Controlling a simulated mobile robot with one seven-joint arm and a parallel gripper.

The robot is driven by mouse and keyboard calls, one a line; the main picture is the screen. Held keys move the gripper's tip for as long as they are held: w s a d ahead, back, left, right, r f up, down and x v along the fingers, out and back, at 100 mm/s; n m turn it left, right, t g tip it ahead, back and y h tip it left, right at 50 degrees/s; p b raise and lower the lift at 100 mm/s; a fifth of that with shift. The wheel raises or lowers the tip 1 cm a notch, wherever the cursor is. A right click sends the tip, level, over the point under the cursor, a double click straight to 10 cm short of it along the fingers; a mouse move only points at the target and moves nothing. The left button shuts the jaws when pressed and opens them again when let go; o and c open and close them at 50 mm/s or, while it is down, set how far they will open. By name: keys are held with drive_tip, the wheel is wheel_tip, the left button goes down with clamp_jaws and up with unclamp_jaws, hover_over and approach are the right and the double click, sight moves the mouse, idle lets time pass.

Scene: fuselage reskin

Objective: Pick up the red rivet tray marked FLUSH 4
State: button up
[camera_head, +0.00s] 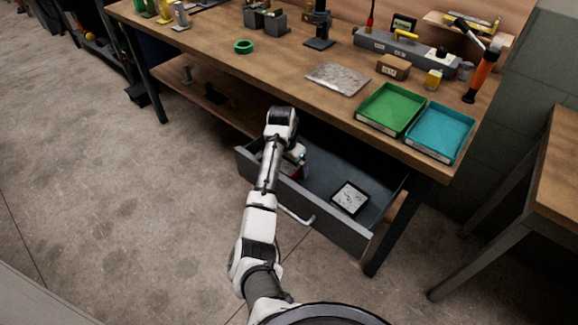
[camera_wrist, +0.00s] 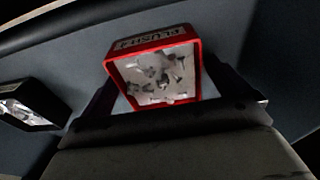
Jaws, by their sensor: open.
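The red tray (camera_wrist: 165,75) lies in the open grey drawer (camera_head: 342,232). In the wrist view it is at the centre, holding small silvery pieces. Its rim label appears upside down and seems to read FLUSH; I cannot make out the number. My gripper (camera_wrist: 162,88) is open, with one dark finger on each side of the tray. I cannot tell whether the fingers touch it. In the head view my gripper (camera_head: 294,160) reaches down into the drawer's left part and hides most of the red tray.
A black tray (camera_head: 350,198) with pale contents lies in the drawer to the right; it also shows in the wrist view (camera_wrist: 30,108). The workbench (camera_head: 290,78) overhangs the drawer's back. Green (camera_head: 391,108) and teal (camera_head: 438,132) trays stand on it.

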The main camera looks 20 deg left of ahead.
drive_tip(key=shift+f, duration=0.15)
drive_tip(key=shift+c, duration=0.4)
drive_tip(key=c, duration=1.1)
